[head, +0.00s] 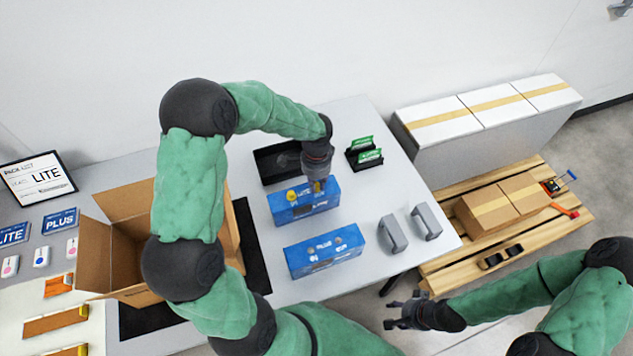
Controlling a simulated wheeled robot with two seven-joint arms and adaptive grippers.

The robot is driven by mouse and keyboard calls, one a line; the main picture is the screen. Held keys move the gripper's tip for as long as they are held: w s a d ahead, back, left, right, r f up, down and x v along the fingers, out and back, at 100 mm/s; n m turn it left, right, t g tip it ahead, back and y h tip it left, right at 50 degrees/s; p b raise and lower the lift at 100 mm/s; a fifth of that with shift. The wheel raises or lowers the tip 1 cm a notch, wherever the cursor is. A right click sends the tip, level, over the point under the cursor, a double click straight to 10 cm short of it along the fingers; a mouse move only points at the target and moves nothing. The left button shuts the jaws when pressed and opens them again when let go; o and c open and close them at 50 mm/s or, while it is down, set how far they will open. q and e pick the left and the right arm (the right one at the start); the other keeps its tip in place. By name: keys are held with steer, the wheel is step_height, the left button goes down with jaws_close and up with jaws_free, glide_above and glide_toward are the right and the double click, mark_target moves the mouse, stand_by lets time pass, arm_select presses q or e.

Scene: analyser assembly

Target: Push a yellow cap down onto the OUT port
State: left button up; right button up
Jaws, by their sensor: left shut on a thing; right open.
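A blue analyser box (300,212) lies on the grey table, with one yellow cap (292,196) standing on its top toward the left. My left gripper (318,180) points down over the right part of that box's top, shut on a second yellow cap (317,187) that shows only as a small patch under the fingers. I cannot tell whether this cap is seated on a port, and the port labels are too small to read. A second blue analyser (325,252), marked PLUS, lies nearer, without yellow caps. My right gripper (398,317) is open and empty, off the table's right side.
A black tray (273,170) sits behind the first analyser. A black holder with green cards (366,157) stands right of it. Two grey handles (392,234) lie at the table's right. An open cardboard box (125,262) stands left. A pallet (448,268) with cartons is beyond.

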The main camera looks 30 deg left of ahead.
arm_select(q)
steer(key=o, duration=0.8)
steer(key=shift+r, duration=0.1)
steer(key=shift+r+p, duration=2.7)
steer(key=shift+r, duration=0.75)
steer(key=shift+d+f, duration=0.1)
steer(key=shift+f, duration=0.05)
